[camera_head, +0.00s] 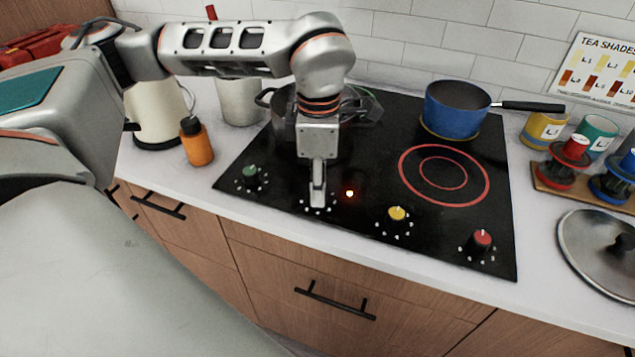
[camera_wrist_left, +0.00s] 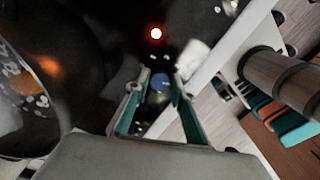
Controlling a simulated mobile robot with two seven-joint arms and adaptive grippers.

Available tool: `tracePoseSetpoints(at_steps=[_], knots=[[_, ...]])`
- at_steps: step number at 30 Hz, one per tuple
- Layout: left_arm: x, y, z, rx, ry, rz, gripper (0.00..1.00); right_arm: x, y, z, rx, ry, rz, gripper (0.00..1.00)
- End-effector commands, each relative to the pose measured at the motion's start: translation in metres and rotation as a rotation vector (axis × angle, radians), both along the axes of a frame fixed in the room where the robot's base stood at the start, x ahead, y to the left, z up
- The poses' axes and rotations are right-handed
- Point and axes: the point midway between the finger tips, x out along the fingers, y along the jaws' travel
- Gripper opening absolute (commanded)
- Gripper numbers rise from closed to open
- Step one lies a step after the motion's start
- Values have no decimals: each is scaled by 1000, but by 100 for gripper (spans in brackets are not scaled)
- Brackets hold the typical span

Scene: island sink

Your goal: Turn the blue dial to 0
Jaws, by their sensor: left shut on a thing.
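The blue dial (camera_wrist_left: 160,82) shows between the two fingers of my left gripper (camera_wrist_left: 158,88) in the left wrist view. The fingers are closed on it from both sides. In the head view my left gripper (camera_head: 318,200) points down at the front of the black cooktop (camera_head: 370,205), and it hides the blue dial there. White marks around the dial show in part at the fingertips. I cannot read which mark the dial points to. An orange-red light (camera_head: 349,194) glows just right of the gripper. My right gripper is not in view.
Green (camera_head: 250,173), yellow (camera_head: 397,213) and red (camera_head: 482,240) dials stand along the cooktop's front. A pot (camera_wrist_left: 40,85) sits behind my gripper. A blue pan (camera_head: 453,112) stands at the back right. An orange bottle (camera_head: 196,142) and a metal lid (camera_head: 600,250) flank the cooktop.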

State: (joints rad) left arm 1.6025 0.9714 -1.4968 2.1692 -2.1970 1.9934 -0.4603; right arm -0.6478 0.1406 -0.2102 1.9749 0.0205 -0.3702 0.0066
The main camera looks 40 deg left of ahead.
Motion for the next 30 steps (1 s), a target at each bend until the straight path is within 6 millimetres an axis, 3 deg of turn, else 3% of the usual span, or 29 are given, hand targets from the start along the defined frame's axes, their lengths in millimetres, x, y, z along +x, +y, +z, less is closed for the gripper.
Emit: tracePoseSetpoints(at_steps=[30], knots=[[0,0,-1,-1,2,963,2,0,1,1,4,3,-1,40]])
